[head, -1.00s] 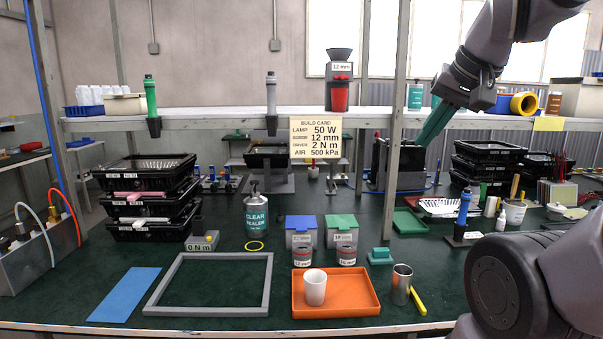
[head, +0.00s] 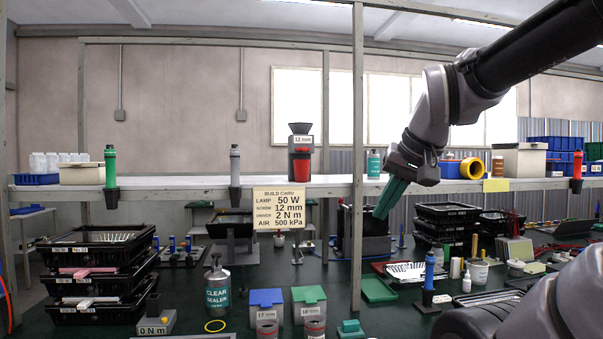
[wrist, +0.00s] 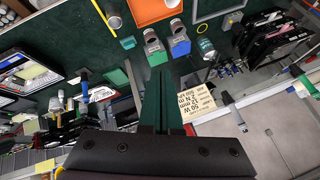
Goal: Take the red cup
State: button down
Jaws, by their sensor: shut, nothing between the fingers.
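The red cup (head: 301,169) is in the head view, up on the back shelf, at the lower front of a dark dispenser with a funnel top and a "12 mm" label. My gripper (head: 381,212) has green fingers that are shut and empty. In the head view it points down in front of the shelf, to the right of the cup and lower than it. In the wrist view the closed fingers (wrist: 162,90) point over the dark green bench. The red cup does not show in the wrist view.
A shelf post (head: 357,150) stands between my gripper and the dispenser in the picture. The build card (head: 279,210) hangs below the shelf edge (head: 180,190). A grey driver (head: 235,170) stands left of the dispenser.

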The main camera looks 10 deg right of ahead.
jog(key=c, duration=1.5)
grip_release()
jog(key=shift+c, duration=0.2)
jog(key=o, duration=0.5)
jog(key=shift+w+r, duration=0.1)
jog(key=o, duration=1)
jog(key=shift+t, duration=0.3)
jog(key=w, duration=0.1)
jog(key=w+r, duration=0.1)
jog(key=w, duration=0.1)
jog(key=w+r, duration=0.1)
jog(key=shift+w, duration=0.35)
jog(key=shift+o, duration=0.2)
jog(key=w+r+n+t, duration=0.1)
jog(key=w+r+t, duration=0.1)
jog(key=w, duration=1.1)
jog(key=w+r+n+t+h, duration=0.1)
jog(key=w+r, duration=0.4)
jog(key=w, duration=0.8)
jog(key=shift+w+a+t, duration=0.25)
jog(key=shift+w+t, duration=0.05)
jog(key=shift+t, duration=0.6)
jog(key=n+t+h, duration=0.1)
jog(key=n+t, duration=0.1)
jog(key=t, duration=0.3)
send_near(303, 163)
jog(key=w, duration=1.1)
jog(key=shift+w+f, duration=0.1)
jog(key=shift+w, duration=0.2)
